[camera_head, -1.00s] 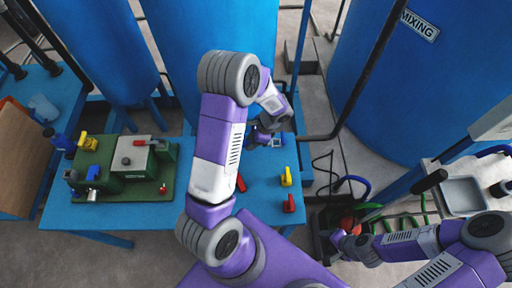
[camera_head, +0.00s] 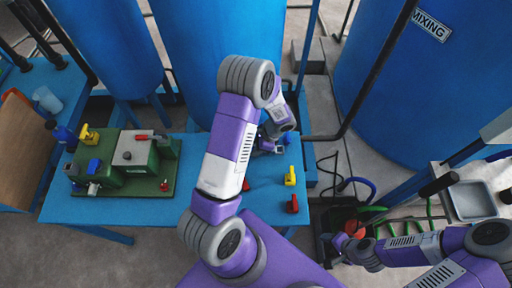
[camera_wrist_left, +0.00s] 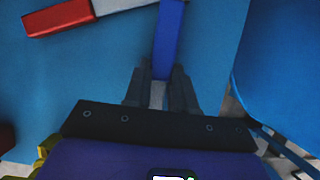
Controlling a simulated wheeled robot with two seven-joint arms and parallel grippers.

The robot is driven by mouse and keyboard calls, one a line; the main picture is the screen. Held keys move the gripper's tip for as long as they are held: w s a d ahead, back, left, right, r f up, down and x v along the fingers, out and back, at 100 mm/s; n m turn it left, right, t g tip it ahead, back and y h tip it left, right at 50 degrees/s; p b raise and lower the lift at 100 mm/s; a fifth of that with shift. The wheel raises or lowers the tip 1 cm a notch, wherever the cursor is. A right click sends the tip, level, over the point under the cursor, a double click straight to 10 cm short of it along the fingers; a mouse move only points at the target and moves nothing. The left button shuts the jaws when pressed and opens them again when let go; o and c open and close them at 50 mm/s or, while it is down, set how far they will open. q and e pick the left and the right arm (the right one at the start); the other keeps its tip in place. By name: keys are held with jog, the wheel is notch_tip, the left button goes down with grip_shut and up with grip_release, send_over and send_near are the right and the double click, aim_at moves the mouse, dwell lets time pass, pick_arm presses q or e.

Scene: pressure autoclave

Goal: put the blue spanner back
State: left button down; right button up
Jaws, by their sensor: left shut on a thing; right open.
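The blue spanner (camera_wrist_left: 168,42) shows in the left wrist view as a blue bar running up from between my left gripper's fingers (camera_wrist_left: 160,92). The fingers are shut on it, and it appears above the blue table top (camera_wrist_left: 95,75). In the head view my left gripper (camera_head: 266,146) is over the right part of the table, partly hidden by my own arm, and the spanner is hard to make out there. My right gripper (camera_head: 343,241) is open at the lower right, low beside a dark crate.
A red-and-grey tool (camera_wrist_left: 62,17) lies near the spanner. A yellow piece (camera_head: 290,176) and a red piece (camera_head: 292,204) stand at the table's right. The green-based autoclave rig (camera_head: 125,190) stands at the left. Blue tanks (camera_head: 215,60) rise behind. The dark crate (camera_head: 325,218) holds something red.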

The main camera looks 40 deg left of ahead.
pick_arm(q)
jog(key=shift+f, duration=0.2)
jog(key=c, duration=0.9)
grip_release()
jog(key=shift+c, duration=0.2)
jog(key=shift+r, duration=0.2)
jog(key=p+v, duration=0.3)
jog(key=v, duration=0.9)
jog(key=shift+r+p, duration=0.3)
jog(key=shift+r, duration=0.05)
jog(key=shift+r, duration=0.1)
